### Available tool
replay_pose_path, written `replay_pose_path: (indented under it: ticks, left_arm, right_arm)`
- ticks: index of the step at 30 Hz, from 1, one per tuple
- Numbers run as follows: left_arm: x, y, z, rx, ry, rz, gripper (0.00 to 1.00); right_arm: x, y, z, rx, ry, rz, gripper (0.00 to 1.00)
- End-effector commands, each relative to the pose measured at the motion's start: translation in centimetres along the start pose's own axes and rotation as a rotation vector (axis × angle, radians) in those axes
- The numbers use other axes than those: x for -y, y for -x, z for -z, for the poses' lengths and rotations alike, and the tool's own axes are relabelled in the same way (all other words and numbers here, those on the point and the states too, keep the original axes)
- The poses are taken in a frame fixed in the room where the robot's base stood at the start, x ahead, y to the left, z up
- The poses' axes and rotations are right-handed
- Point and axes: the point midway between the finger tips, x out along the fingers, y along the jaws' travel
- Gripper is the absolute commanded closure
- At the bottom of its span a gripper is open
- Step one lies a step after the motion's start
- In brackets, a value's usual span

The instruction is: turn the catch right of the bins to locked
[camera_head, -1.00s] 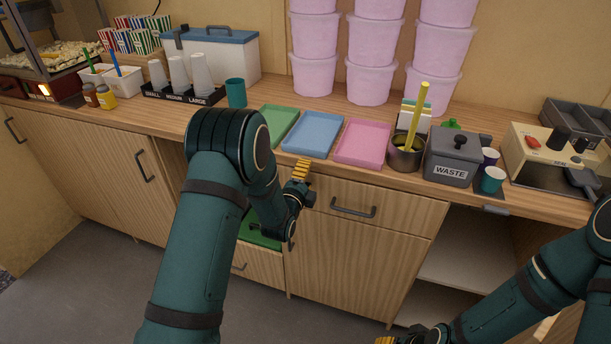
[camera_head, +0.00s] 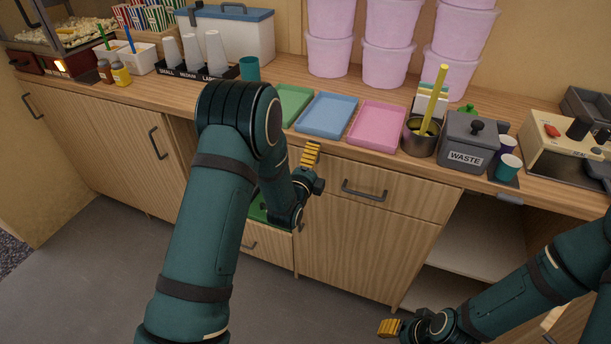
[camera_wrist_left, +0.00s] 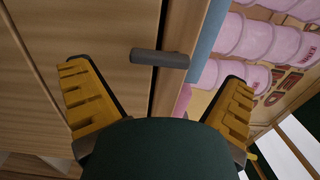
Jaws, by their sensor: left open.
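In the left wrist view a grey bar (camera_wrist_left: 160,58), which looks like the catch, crosses the dark gap near the counter edge on the wooden cabinet front. My left gripper (camera_wrist_left: 155,78) is open, with its yellow fingers to either side of the bar in the picture. I see no contact with it. A green bin (camera_head: 258,208) shows partly behind my left arm. My right gripper (camera_head: 390,327) is low at the bottom edge, its opening unclear.
A drawer with a dark handle (camera_head: 365,190) is right of my left gripper. Above it on the counter are a green tray (camera_head: 292,105), a blue tray (camera_head: 327,115) and a pink tray (camera_head: 377,126). An open shelf (camera_head: 470,248) lies lower right.

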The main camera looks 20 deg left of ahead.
Motion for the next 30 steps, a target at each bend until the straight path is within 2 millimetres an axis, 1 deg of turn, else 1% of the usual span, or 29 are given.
replay_pose_path:
  ticks: [3, 9, 12, 15, 20, 30]
  left_arm:
    - [0.0, 2.6, 0.0, 0.0, 0.0, -0.004, 0.0]
    - [0.0, 6.5, 0.0, 0.0, 0.0, -0.002, 0.0]
    - [0.0, 7.9, 0.0, 0.001, -0.001, -0.001, 0.0]
    - [0.0, 8.9, -0.1, 0.001, -0.002, 0.0, 0.0]
    - [0.0, 9.6, 0.0, 0.001, -0.002, 0.001, 0.0]
    - [0.0, 9.6, 0.0, 0.001, -0.001, 0.001, 0.0]
  right_arm:
    - [0.0, 0.0, 0.0, 0.0, 0.0, 0.0, 0.53]
    - [0.0, 0.0, 0.0, 0.0, 0.0, 0.0, 0.53]
    - [0.0, 0.0, 0.0, 0.0, 0.0, 0.0, 0.53]
    - [0.0, 0.0, 0.0, 0.0, 0.0, 0.0, 0.53]
    - [0.0, 0.0, 0.0, 0.0, 0.0, 0.0, 0.53]
    - [0.0, 0.0, 0.0, 0.0, 0.0, 0.0, 0.53]
